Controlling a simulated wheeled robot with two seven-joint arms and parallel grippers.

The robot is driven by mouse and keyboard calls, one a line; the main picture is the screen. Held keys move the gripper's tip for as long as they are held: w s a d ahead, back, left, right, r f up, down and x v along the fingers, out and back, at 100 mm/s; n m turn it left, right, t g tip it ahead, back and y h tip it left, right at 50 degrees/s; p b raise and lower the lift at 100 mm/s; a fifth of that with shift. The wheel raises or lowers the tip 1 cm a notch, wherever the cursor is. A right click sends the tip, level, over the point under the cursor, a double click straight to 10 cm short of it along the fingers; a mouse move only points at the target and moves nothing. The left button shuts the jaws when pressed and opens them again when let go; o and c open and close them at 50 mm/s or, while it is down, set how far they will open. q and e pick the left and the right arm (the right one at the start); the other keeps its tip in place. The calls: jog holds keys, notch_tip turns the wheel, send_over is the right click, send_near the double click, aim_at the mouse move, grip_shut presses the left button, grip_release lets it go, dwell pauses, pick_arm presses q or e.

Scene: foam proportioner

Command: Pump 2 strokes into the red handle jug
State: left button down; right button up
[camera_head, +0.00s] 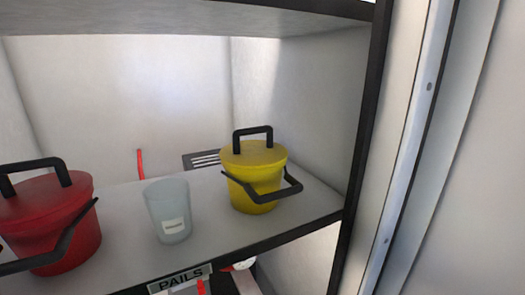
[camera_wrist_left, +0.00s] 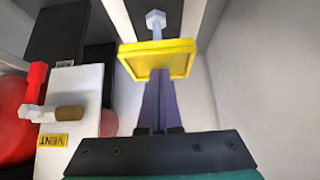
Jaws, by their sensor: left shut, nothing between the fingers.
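My left gripper (camera_wrist_left: 158,82) shows in the left wrist view with its two fingers shut together and nothing between them. A yellow rectangular plate (camera_wrist_left: 160,62) with a pale hex bolt (camera_wrist_left: 156,22) above it is right at the fingertips. I cannot tell whether they touch. In the head view, a clear, pale cup-shaped vessel (camera_head: 169,207) with a small label stands on the shelf. A thin red upright strip (camera_head: 141,164) shows behind its left side; I cannot tell whether it is a jug's handle. No red handle jug is clearly identifiable. My right gripper is not in view.
The shelf (camera_head: 115,208), labelled PAILS, also holds a red lidded pail (camera_head: 50,220) and a yellow lidded pail (camera_head: 252,175) with black handles. A dark post (camera_head: 362,140) bounds it at right. The wrist view shows a white VENT box (camera_wrist_left: 75,110) beside a red rounded body (camera_wrist_left: 14,118).

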pick_arm(q)
jog(key=shift+f+b, duration=1)
jog(key=shift+f, duration=1.2)
jog(key=shift+r, duration=0.1)
notch_tip(320, 180, up, 3)
jog(key=p, duration=0.4)
jog(key=shift+r, duration=1.5)
jog(key=shift+f, duration=0.15)
